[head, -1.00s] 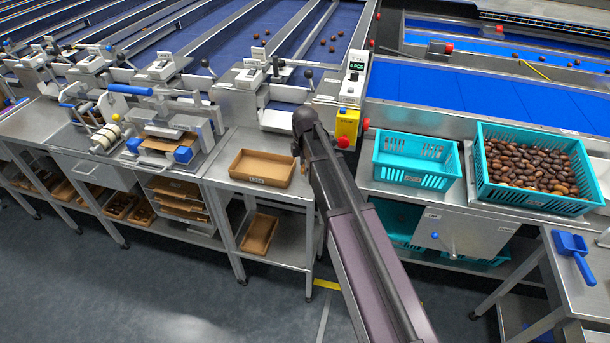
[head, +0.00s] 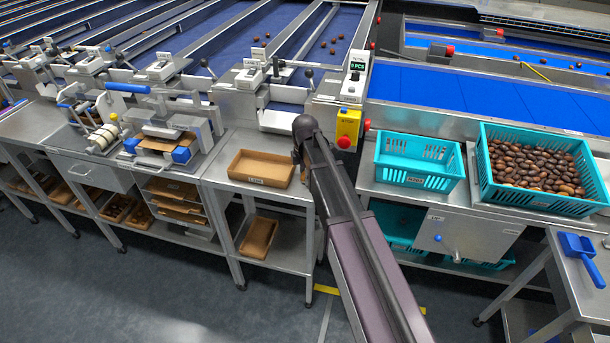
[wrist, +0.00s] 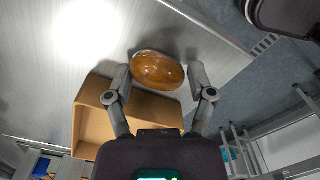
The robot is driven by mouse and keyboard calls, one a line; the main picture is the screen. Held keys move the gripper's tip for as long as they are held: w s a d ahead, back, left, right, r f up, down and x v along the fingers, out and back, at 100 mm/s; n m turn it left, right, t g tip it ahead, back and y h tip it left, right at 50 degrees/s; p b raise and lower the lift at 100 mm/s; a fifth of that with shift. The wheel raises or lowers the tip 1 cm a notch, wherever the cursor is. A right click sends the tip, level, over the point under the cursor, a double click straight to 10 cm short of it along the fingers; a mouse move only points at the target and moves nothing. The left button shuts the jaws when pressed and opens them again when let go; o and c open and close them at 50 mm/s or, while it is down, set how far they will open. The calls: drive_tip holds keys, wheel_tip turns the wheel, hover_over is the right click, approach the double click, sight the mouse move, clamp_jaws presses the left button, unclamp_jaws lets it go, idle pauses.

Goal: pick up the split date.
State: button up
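A glossy amber-brown date (wrist: 158,71) lies crosswise between the two fingers of my gripper (wrist: 160,78) in the wrist view. The fingertips meet its two ends, and it looks held up, in front of the edge of a cardboard tray (wrist: 90,118). I cannot make out a split on the side that shows. In the head view my arm comes up beside the same cardboard tray (head: 233,173) on the steel bench. The gripper and the date cannot be made out there.
A nearly empty teal crate (head: 415,180) and a teal crate full of dates (head: 540,201) stand to the right of my arm. A yellow box with a red button (head: 347,128) is close behind my arm. A blue scoop (head: 580,255) lies at the far right.

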drive_tip(key=shift+o, duration=1)
drive_tip(key=shift+r, duration=0.2)
wheel_tip(320, 180, up, 12)
drive_tip(key=p, duration=1.2)
